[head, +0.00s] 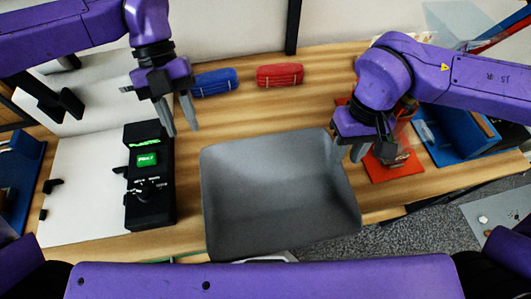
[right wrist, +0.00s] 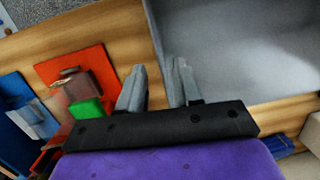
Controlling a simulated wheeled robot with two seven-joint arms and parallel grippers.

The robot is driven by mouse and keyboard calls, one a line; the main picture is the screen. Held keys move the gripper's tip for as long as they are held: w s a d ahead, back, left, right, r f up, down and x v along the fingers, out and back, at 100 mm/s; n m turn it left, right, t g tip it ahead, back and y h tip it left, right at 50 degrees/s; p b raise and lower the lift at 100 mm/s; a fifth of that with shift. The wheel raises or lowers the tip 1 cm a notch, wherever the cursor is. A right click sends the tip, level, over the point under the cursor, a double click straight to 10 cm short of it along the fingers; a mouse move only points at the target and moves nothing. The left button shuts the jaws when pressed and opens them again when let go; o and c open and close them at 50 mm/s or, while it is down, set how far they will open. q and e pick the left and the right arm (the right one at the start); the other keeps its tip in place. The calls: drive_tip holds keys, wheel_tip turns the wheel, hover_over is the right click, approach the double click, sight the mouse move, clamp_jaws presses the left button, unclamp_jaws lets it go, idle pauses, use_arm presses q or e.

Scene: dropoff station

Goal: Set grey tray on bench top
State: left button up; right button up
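The grey tray (head: 225,243) is at the middle of the wooden bench top (head: 300,112), its front edge close to or slightly past the bench's front edge. Whether its whole base touches the wood is hidden. My right gripper (head: 349,153) is at the tray's far right corner. In the right wrist view its fingers (right wrist: 156,88) show a gap, with the tray's rim (right wrist: 152,28) running down near it; I cannot see a firm grip. My left gripper (head: 181,124) is open and empty, above the bench left of the tray, apart from it.
A black device with a green screen (head: 147,159) stands left of the tray. A blue bundle (head: 214,82) and a red bundle (head: 280,75) lie behind. An orange-red plate (head: 381,175) and a blue bin (head: 450,150) are at the right.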

wheel_tip(320, 180, up, 10)
drive_tip(key=w, duration=0.1)
drive_tip(key=shift+w+d, duration=0.2)
drive_tip(key=shift+w, duration=0.05)
drive_tip(key=shift+r, duration=0.1)
